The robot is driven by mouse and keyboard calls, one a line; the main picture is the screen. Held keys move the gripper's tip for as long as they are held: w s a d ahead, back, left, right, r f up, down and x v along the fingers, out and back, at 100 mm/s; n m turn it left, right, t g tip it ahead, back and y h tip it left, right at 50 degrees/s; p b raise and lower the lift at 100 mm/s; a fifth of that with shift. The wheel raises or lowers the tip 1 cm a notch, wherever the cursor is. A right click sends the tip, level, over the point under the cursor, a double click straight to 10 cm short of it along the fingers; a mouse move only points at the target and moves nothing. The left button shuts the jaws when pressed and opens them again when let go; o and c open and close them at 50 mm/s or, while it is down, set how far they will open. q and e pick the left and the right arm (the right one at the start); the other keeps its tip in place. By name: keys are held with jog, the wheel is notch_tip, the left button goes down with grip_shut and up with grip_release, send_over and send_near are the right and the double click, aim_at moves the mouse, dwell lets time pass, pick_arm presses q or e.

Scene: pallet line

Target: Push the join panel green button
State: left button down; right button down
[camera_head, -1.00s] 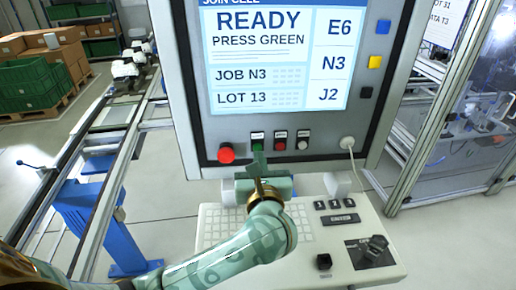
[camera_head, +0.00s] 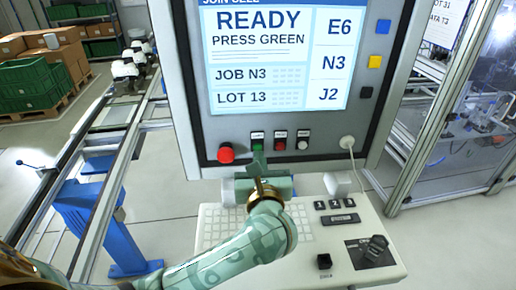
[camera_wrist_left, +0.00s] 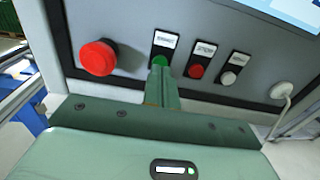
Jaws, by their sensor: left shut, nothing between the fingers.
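The join panel (camera_head: 190,75) stands in front of me, and its screen (camera_head: 277,60) reads READY, PRESS GREEN. The green button (camera_head: 257,148) is on the strip below the screen, under a small label; it also shows in the left wrist view (camera_wrist_left: 161,60). My left gripper (camera_head: 257,160) is shut and empty, with its fingertips at the lower edge of the green button. In the left wrist view the fingers (camera_wrist_left: 160,72) cover the button's lower part. I cannot tell whether they touch it. My right gripper is not in view.
A large red button (camera_head: 226,153) sits left of the green one. A smaller red button (camera_head: 280,145) and a white button (camera_head: 302,144) sit right of it. A keyboard console (camera_head: 300,265) lies below, and a conveyor rail (camera_head: 110,185) runs along the left.

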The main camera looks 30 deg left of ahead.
pick_arm(q)
jog(key=shift+b+x, duration=0.35)
jog(key=shift+x, duration=0.65)
dwell(0.5)
jog(key=shift+p+v, duration=0.4)
jog(key=shift+v, duration=2.05)
